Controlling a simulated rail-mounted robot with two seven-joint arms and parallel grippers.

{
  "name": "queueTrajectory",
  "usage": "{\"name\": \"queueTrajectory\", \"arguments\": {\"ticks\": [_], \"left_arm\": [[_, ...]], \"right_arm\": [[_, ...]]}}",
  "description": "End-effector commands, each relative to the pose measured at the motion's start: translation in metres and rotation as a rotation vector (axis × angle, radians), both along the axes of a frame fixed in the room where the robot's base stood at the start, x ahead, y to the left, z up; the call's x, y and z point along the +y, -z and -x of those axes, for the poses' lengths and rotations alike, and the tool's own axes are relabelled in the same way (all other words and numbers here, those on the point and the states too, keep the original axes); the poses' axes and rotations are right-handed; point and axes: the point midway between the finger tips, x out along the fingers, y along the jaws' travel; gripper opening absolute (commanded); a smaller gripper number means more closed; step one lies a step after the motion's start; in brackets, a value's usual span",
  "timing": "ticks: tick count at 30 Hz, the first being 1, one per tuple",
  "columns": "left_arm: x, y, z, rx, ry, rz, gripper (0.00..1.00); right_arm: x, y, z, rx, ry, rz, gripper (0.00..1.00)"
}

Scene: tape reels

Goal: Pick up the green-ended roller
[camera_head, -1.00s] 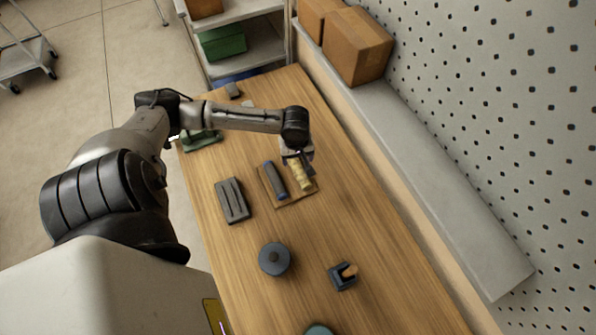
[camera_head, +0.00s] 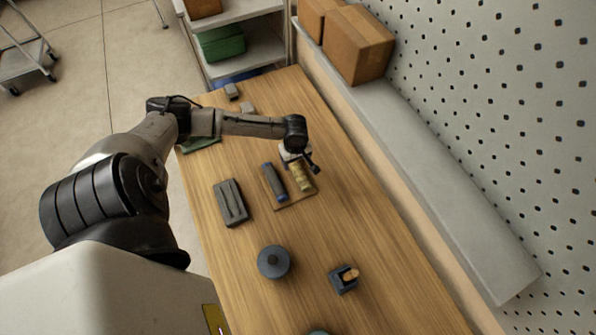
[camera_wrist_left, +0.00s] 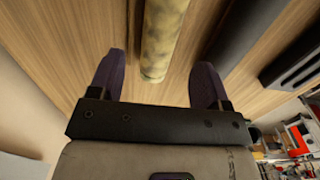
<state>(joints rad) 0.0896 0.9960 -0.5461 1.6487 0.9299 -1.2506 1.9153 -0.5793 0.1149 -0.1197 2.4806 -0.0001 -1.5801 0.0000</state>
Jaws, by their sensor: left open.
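A mottled yellow-green roller (camera_head: 302,181) lies on a thin tan board (camera_head: 294,204) on the wooden table; its end colour is hard to tell. A dark grey roller (camera_head: 272,178) with a blue end lies on the same board, to its left. My left gripper (camera_head: 302,163) is open over the far end of the yellow-green roller, covering part of it. In the left wrist view, the yellow-green roller (camera_wrist_left: 162,38) runs between the two spread dark fingers, with a gap on each side. The dark roller (camera_wrist_left: 243,38) lies outside the right finger. My right gripper is out of view.
A grey slotted block (camera_head: 231,203) lies left of the board. A round dark reel (camera_head: 273,262) and a small dark holder with an orange-brown piece (camera_head: 343,279) stand nearer. A raised grey ledge (camera_head: 430,185) borders the right side. The table right of the board is clear.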

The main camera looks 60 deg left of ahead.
Motion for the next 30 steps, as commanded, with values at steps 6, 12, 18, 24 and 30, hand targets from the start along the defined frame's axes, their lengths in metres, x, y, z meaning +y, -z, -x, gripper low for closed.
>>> {"name": "queueTrajectory", "arguments": {"ticks": [6,12,18,24,30], "left_arm": [[-0.003,0.028,-0.001,0.001,-0.001,0.0,0.71],[-0.003,0.046,-0.001,0.001,0.0,0.0,0.71],[-0.003,0.049,-0.001,0.0,0.001,-0.001,0.71],[-0.003,0.048,-0.001,0.0,0.001,-0.001,0.61],[-0.003,0.048,-0.001,0.001,0.001,-0.001,0.42]], "right_arm": [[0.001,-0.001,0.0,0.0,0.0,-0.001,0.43],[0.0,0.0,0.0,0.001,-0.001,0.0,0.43],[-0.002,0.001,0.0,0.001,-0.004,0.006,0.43],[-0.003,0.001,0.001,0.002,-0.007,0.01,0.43],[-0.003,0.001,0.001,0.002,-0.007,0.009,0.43]]}}
